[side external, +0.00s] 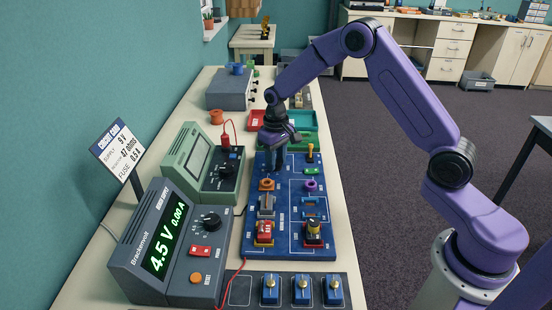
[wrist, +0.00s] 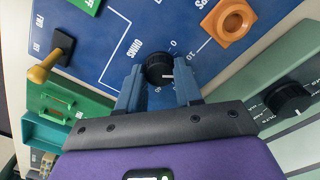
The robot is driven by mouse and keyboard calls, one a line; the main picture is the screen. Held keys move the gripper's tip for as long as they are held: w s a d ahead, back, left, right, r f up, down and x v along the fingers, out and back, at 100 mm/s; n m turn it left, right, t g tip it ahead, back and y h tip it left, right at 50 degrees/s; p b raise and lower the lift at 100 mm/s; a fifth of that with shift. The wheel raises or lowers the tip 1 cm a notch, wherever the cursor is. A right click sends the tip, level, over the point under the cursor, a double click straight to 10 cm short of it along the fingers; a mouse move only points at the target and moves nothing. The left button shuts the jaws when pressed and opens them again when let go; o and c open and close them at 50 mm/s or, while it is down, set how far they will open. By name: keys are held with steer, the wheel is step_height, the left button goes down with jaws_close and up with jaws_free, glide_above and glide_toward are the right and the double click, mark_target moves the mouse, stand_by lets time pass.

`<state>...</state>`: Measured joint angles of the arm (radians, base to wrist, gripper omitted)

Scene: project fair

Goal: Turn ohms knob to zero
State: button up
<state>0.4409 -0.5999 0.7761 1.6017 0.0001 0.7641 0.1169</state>
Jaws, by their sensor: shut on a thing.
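The black ohms knob (wrist: 158,64) sits on the blue circuit board (side external: 283,222), beside the printed word OHMS. My gripper (wrist: 160,76) is shut on the knob, one blue finger on each side. A white line on the knob's lower part points roughly right in the wrist view, away from the 0 printed above right of the knob. I cannot read exactly which mark it meets. In the side view my gripper (side external: 278,167) points down at the board's far left part, and its fingers hide the knob.
An orange ring socket (wrist: 229,20) and a toggle lever (wrist: 49,66) flank the knob. A green meter (side external: 208,160) stands close left of the board, with a grey power supply (side external: 150,250) nearer, reading 4.5 V. Red and green trays (side external: 303,119) lie behind.

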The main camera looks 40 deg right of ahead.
steer(key=n, duration=0.6)
steer(key=shift+n, duration=0.3)
steer(key=n, duration=0.6)
steer(key=shift+n, duration=0.4)
steer(key=o, duration=1)
steer(key=shift+r, duration=0.1)
step_height(320, 180, up, 17)
steer(key=shift+r, duration=0.15)
